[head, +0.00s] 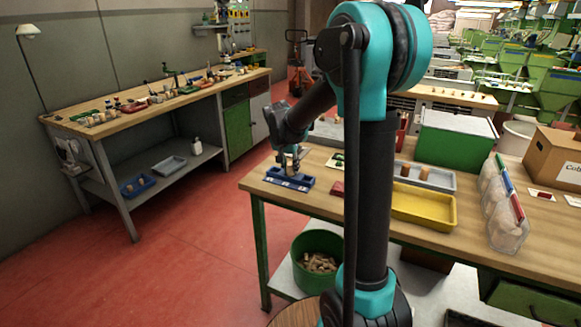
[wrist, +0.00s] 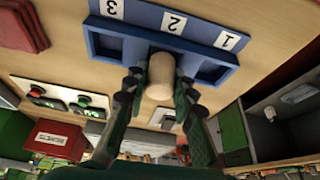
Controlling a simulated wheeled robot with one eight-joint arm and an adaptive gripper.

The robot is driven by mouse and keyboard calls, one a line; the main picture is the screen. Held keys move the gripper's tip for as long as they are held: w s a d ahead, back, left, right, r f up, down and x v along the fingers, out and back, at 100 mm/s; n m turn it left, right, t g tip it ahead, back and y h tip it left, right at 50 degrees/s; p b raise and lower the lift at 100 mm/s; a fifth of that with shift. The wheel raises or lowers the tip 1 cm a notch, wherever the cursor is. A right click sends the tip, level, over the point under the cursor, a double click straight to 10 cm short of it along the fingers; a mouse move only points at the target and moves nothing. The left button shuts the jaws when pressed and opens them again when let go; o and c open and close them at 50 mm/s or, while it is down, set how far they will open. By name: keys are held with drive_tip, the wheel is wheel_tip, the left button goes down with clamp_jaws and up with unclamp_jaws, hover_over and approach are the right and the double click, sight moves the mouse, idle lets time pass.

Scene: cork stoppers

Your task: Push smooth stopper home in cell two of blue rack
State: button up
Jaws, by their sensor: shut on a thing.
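The blue rack (head: 270,181) stands near the left end of the wooden workbench. In the wrist view the blue rack (wrist: 232,60) shows white labels 1, 2 and 3. A pale, smooth cork stopper (wrist: 160,70) is between the fingers of my gripper (wrist: 160,90), in line with label 2 and over the middle cell. My gripper (head: 290,165) is shut on it, above the rack in the head view. The stopper hides the middle cell, and I cannot tell how deep its far end sits. The outer cells look empty.
A dark red block (wrist: 22,28) lies beside the rack. A yellow tray (head: 425,207), a grey tray (head: 440,181) and a green box (head: 455,142) stand to the right.

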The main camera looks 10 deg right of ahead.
drive_tip(key=shift+o, duration=0.2)
drive_tip(key=shift+s+f, duration=0.25)
drive_tip(key=shift+f, duration=0.35)
idle(0.4)
drive_tip(key=shift+o, duration=0.4)
drive_tip(key=shift+f, duration=0.15)
drive_tip(key=o, duration=1.3)
drive_tip(key=shift+w+f, duration=0.1)
drive_tip(key=shift+w, duration=0.1)
drive_tip(key=shift+c, duration=0.2)
drive_tip(key=v, duration=1.2)
drive_tip(key=shift+d, duration=0.1)
